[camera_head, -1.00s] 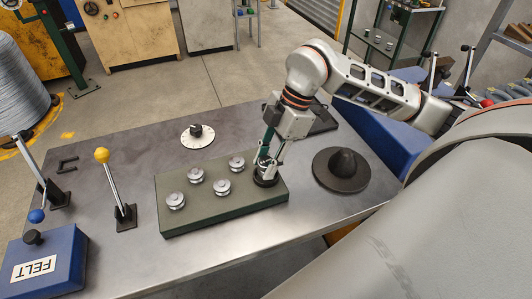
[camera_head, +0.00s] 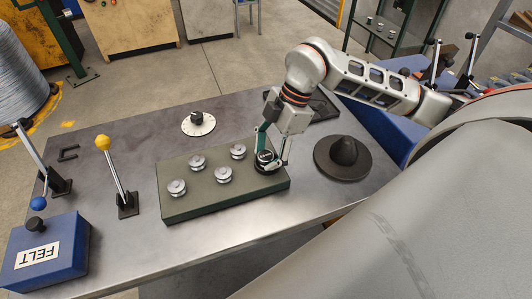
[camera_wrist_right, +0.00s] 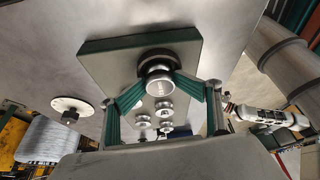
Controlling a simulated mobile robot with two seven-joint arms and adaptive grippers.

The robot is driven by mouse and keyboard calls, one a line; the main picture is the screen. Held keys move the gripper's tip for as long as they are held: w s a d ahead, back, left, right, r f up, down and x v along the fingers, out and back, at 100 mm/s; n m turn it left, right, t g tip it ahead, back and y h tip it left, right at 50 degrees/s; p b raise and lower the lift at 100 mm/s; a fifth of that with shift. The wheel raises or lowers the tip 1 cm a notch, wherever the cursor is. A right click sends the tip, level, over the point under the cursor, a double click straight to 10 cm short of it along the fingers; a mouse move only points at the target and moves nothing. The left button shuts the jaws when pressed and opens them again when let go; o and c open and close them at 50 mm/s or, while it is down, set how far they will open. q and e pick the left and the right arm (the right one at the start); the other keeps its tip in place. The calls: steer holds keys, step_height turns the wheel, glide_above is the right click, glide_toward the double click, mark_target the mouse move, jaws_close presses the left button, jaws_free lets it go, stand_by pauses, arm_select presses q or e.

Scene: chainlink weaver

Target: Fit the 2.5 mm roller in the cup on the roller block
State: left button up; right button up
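The green roller block (camera_head: 222,208) lies on the metal table. Several silver rollers (camera_head: 223,174) stand on its left and middle part. The dark round cup (camera_wrist_right: 153,57) is at the block's right end. My right gripper (camera_head: 269,160) points down over that end. In the right wrist view its green fingers (camera_wrist_right: 159,84) close from both sides on a silver roller (camera_wrist_right: 158,79), which is at the cup. I cannot tell whether the roller is fully seated. Any size marking is too small to read. My left gripper does not show in the head view.
A black cone on a disc (camera_head: 343,158) stands right of the block. A white dial (camera_head: 198,123) is behind it. A yellow-knobbed lever (camera_head: 115,174) and a blue FELT box (camera_head: 45,256) are at left. The table's front strip is clear.

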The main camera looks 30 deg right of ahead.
steer(key=shift+s+d+f, duration=0.1)
steer(key=shift+s+d, duration=0.05)
steer(key=shift+s, duration=0.1)
steer(key=v, duration=1.2)
steer(key=shift+w, duration=0.15)
stand_by(0.3)
